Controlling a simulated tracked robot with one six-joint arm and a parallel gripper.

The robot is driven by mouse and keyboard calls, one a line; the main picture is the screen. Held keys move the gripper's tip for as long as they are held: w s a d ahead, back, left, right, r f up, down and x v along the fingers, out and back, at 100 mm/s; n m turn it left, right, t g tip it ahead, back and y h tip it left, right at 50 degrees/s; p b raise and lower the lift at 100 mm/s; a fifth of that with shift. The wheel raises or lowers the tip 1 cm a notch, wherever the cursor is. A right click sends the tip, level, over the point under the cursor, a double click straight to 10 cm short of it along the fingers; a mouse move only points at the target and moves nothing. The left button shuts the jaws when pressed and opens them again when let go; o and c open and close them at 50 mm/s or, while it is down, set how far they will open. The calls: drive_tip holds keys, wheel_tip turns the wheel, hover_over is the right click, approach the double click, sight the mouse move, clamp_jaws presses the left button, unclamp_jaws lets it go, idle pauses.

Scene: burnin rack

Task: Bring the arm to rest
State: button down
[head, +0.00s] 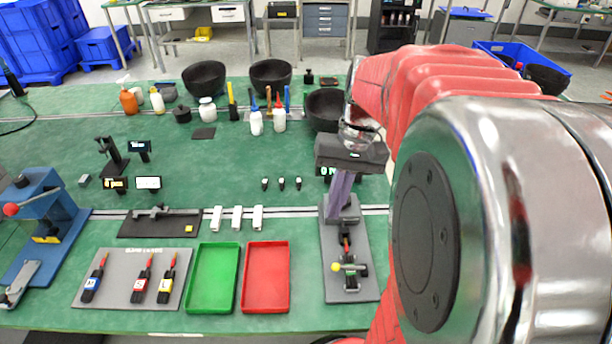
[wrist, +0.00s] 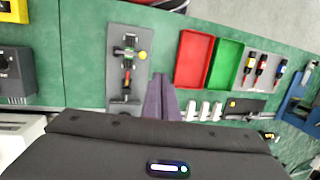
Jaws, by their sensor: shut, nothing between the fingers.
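My gripper (head: 339,205) shows in the head view above the green bench, right of centre. Its purple-grey fingers point down and are together, with nothing between them. They hang over or in front of the back part of a grey fixture plate (head: 353,282); I cannot tell the exact height. In the wrist view my gripper (wrist: 160,98) also has its fingers together, and the fixture plate (wrist: 117,97) lies beside them to the left. My red-sleeved arm covers the right side of the head view.
Left of the fixture lie a red tray (head: 266,278), a green tray (head: 214,280) and a grey board (head: 120,279) with three probe-like tools. Three white pieces (head: 237,218) lie behind the trays. Bottles and black bowls (head: 204,78) stand at the back. The bench's middle is mostly clear.

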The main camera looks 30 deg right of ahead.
idle(0.4)
drive_tip(key=s+a+r+n+t+h, duration=0.1)
drive_tip(key=a+n+t, duration=0.2)
drive_tip(key=a, duration=0.4)
drive_tip(key=s+a+r+n+t+h, duration=0.1)
drive_tip(key=s+a+n+t, duration=0.1)
drive_tip(key=a, duration=0.6)
drive_tip(key=shift+r+n+t+h, duration=0.35)
drive_tip(key=shift+n+t+h, duration=0.05)
drive_tip(key=shift+t, duration=0.1)
drive_tip(key=c, duration=2.5)
unclamp_jaws()
